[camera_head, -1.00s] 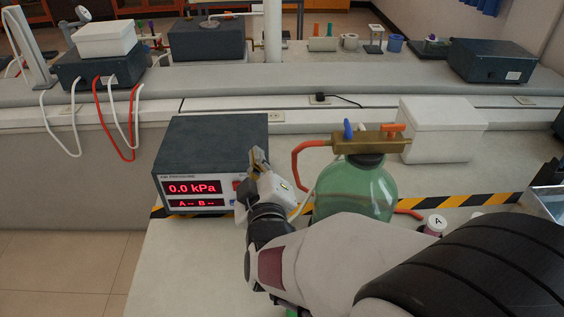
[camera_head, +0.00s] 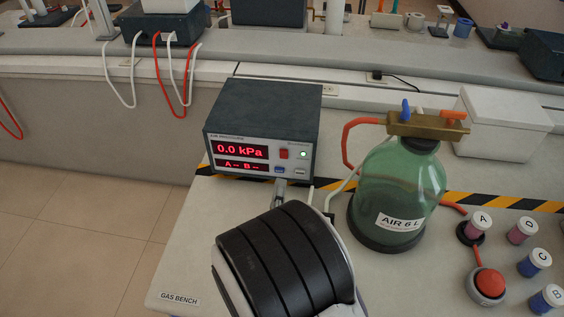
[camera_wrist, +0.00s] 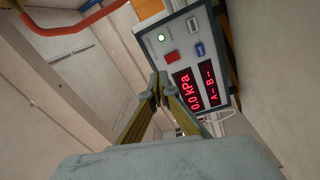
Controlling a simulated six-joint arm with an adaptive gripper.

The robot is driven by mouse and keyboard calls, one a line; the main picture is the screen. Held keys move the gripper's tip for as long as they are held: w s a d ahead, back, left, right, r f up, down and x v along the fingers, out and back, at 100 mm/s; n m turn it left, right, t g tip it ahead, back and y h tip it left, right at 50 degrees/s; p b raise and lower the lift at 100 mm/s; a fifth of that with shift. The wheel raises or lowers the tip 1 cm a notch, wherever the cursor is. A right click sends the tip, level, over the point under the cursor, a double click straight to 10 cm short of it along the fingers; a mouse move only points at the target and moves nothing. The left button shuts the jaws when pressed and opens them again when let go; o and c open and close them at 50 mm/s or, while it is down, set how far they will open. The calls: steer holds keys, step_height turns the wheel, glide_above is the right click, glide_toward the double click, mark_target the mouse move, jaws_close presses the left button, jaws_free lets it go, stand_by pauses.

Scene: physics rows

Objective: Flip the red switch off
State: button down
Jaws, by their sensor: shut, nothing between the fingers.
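The dark meter box (camera_head: 262,112) stands on the bench with a lit red display (camera_head: 240,151) reading 0.0 kPa. Its red switch (camera_head: 284,154) is on the front panel, right of the display, beside a lit green lamp (camera_head: 303,154). In the wrist view the red switch (camera_wrist: 172,57) is just above my fingertips. My gripper (camera_wrist: 158,88) is shut and empty, its tips apart from the switch as far as I can tell. In the head view my gripper (camera_head: 280,188) shows only partly, below the panel; my arm hides the rest. Which way the switch is set is too small to tell.
A green glass bottle (camera_head: 400,188) with a brass valve top (camera_head: 428,124) stands right of the box, with an orange hose. Labelled vials (camera_head: 522,230) and a red button (camera_head: 490,283) are farther right. A white box (camera_head: 505,120) stands behind.

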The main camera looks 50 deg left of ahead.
mark_target(284, 152)
steer(key=s+d+f+n, duration=0.2)
steer(key=s+f, duration=0.1)
steer(key=shift+s+f+n+t+y, duration=0.15)
steer(key=shift+f+n+t+y, duration=0.1)
steer(key=shift+n+t+y, duration=0.05)
stand_by(0.4)
steer(key=shift+x, duration=7)
steer(key=shift+w+a+r, duration=0.2)
steer(key=shift+w+a, duration=0.05)
steer(key=shift+w, duration=0.05)
